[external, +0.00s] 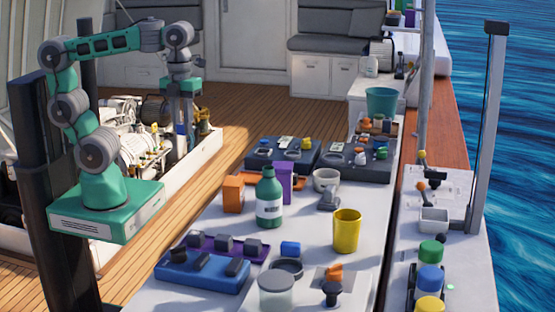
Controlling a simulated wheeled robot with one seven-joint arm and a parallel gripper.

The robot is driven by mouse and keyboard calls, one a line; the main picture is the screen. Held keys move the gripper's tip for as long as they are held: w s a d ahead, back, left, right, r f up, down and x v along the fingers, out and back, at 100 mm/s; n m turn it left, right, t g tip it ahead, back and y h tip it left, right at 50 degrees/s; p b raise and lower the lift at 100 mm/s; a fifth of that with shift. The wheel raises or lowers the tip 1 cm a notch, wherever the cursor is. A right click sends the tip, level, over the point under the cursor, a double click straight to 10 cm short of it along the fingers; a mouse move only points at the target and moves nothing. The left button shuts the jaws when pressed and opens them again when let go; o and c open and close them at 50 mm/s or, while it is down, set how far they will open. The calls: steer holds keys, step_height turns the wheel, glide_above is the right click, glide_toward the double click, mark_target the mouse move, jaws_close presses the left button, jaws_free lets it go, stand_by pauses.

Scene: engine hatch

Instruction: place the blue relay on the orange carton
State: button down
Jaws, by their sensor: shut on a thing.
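My gripper (184,121) hangs at the left over the engine hatch, pointing down. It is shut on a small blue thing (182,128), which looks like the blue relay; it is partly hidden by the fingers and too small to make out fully. An orange carton (233,194) stands upright on the white table, left of a green bottle with a pale label. My gripper is well behind and to the left of it, apart from it. The carton's top looks bare. A small blue block (290,248) also lies near the table's front.
The engine (145,125) sits in the open hatch around my gripper. Close to the carton stand the green bottle (268,203) and a purple box (287,180). Dark trays (262,163) lie behind it, a blue tray (200,272) in front. Table left of the bottle is partly clear.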

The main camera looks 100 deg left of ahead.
steer(key=shift+s+f+n, duration=0.1)
steer(key=shift+n, duration=0.7)
steer(key=w+a+f, duration=0.1)
steer(key=w+f, duration=0.4)
steer(key=w, duration=0.5)
glide_above(233, 181)
step_height(233, 181, down, 5)
steer(key=shift+r+p, duration=0.15)
steer(key=shift+p, duration=0.25)
step_height(233, 181, down, 3)
steer(key=shift+r, duration=0.1)
steer(key=shift+f, duration=0.35)
steer(key=c, duration=1.2)
jaws_free()
steer(key=shift+r, duration=0.1)
